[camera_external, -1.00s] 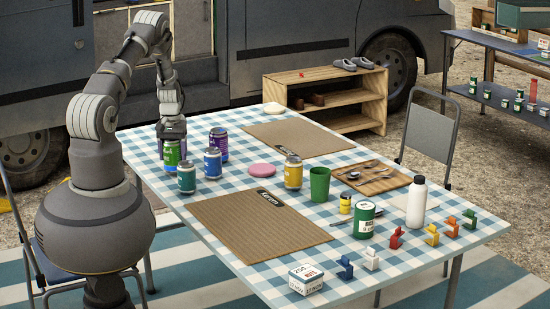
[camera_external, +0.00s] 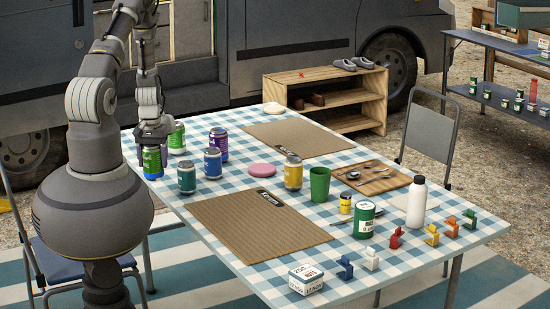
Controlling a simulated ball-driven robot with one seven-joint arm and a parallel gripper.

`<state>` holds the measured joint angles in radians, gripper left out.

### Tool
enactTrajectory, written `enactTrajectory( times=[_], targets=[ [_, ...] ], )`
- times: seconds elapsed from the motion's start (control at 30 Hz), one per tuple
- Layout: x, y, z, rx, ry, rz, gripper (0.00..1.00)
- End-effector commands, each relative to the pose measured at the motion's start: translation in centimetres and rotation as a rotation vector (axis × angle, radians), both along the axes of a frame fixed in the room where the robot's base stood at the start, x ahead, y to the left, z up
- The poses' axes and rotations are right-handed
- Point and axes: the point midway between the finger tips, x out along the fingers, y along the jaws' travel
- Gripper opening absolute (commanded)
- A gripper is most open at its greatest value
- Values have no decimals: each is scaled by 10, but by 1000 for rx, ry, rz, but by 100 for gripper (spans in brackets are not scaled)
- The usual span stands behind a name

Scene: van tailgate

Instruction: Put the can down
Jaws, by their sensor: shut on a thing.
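My gripper (camera_external: 153,143) points down at the left end of the checked table (camera_external: 235,228). It is shut on a green can with a blue lower band (camera_external: 153,166), held upright near the table's left edge. The gripper covers the can's top. I cannot tell whether its base touches the cloth. Another green can (camera_external: 177,141) stands just behind and right of it. A teal can (camera_external: 187,180), a blue can (camera_external: 212,165) and a purple can (camera_external: 219,145) stand to the right.
Brown mats lie in front (camera_external: 255,230) and behind (camera_external: 297,138). Cloth is bare between the teal can and the front mat.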

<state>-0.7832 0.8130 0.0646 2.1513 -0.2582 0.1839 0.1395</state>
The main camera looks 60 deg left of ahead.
Motion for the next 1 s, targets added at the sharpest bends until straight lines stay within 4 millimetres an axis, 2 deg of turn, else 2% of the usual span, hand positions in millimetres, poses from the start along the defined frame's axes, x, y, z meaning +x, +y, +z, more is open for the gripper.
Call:
enactTrajectory(
  times=[0.27,0.63,0.87,1.0],
  targets=[
    [-1,-1,8,2,-2,-1,25],
    [0,-1,73,3,-3,-2,25],
    [51,-10,66,1,-2,-41,25],
    [90,-24,65,0,-1,-72,25]
  ],
)
